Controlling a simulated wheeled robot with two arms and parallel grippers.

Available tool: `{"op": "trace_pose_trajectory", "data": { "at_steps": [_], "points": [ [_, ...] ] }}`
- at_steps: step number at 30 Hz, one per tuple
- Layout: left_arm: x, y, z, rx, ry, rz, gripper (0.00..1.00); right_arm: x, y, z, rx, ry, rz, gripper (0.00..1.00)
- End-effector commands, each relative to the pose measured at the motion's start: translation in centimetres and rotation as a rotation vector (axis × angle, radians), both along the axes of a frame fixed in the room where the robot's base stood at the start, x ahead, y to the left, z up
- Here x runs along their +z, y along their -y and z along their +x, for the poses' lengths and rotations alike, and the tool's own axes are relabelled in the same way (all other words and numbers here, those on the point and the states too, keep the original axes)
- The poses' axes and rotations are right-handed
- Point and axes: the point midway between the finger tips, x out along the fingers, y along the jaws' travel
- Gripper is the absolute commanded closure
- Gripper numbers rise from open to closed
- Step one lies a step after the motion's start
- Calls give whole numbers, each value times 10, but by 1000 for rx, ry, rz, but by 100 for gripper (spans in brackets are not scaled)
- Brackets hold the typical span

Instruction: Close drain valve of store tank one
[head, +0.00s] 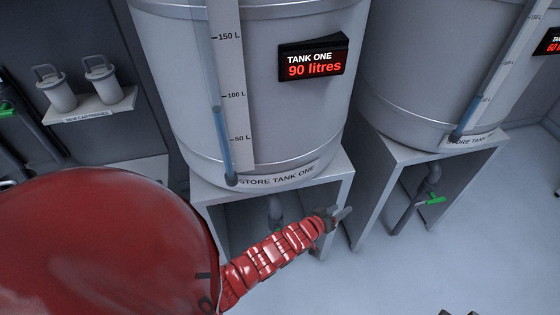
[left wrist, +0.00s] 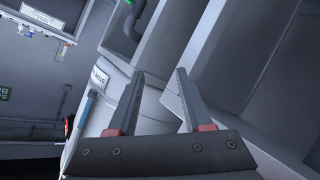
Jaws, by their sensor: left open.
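Store tank one (head: 215,110) is a large grey tank on a stand, with a display reading 90 litres. Its grey drain pipe (head: 276,208) hangs under the stand's top, partly behind my red left arm. My right gripper is not in view.
A second tank (head: 400,75) stands on its own stand at right, with a green valve handle (head: 432,200) below it. A shelf (head: 95,107) with two cartridges is on the left wall. The floor (head: 450,260) at the lower right is mostly clear.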

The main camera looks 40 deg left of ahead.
Motion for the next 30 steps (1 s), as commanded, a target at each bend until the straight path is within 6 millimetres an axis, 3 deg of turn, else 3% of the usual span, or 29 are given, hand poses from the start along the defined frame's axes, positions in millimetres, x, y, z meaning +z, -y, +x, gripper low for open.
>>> {"op": "trace_pose_trajectory", "data": {
  "at_steps": [3,6,12,15,22,30],
  "points": [
    [-40,-20,-20,98,-303,16,50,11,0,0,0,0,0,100],
    [-65,-45,-49,226,-535,52,50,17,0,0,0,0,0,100],
    [-76,-93,-106,478,-823,149,50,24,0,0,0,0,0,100],
    [-75,-107,-122,555,-886,182,50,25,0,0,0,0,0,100],
    [-83,-114,-128,589,-914,196,50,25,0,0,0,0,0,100],
    [-115,-125,-119,587,-911,195,50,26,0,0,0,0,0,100]
  ]
}}
